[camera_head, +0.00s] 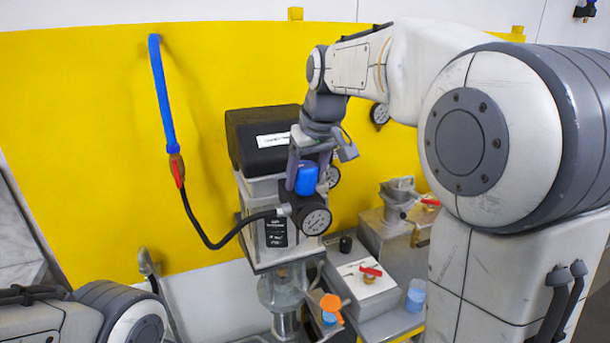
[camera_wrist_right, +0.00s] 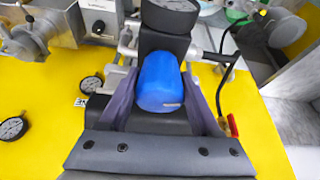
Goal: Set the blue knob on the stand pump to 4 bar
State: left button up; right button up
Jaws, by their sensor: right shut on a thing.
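The blue knob (camera_head: 306,178) sits on a dark regulator block on the front of the stand pump (camera_head: 265,240), above a round gauge (camera_head: 316,220). The gauge reading is too small to tell. My right gripper (camera_head: 310,172) reaches down from above and is shut on the blue knob, with a finger on either side. In the right wrist view the blue knob (camera_wrist_right: 158,82) lies between the two purple-grey fingers, and the gauge (camera_wrist_right: 180,15) is beyond it, its face turned away. My left gripper is out of view; only part of my left arm shows at the lower left.
A black hose (camera_head: 215,240) runs from the regulator to a red-handled valve (camera_head: 177,170) under a blue pipe (camera_head: 162,95) on the yellow wall. A bench (camera_head: 385,322) at right holds a red-handled valve part (camera_head: 370,272) and a blue cup (camera_head: 416,294). An orange knob (camera_head: 331,304) is below the pump.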

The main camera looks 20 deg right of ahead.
jog(key=m+h, duration=0.2)
jog(key=m, duration=0.3)
jog(key=shift+m+p, duration=0.3)
jog(key=m+h, duration=0.1)
jog(key=m, duration=0.1)
jog(key=m+g+h, duration=0.1)
jog(key=m, duration=0.2)
jog(key=shift+r+p, duration=0.1)
jog(key=shift+p, duration=0.2)
jog(key=m+g, duration=0.1)
jog(key=m, duration=0.1)
jog(key=m+p, duration=0.1)
jog(key=m, duration=0.1)
jog(key=shift+m+g+h, duration=0.4)
jog(key=m+g+p, duration=0.2)
jog(key=m, duration=0.2)
jog(key=shift+m, duration=0.4)
jog(key=o, duration=1.4)
jog(key=shift+c, duration=0.2)
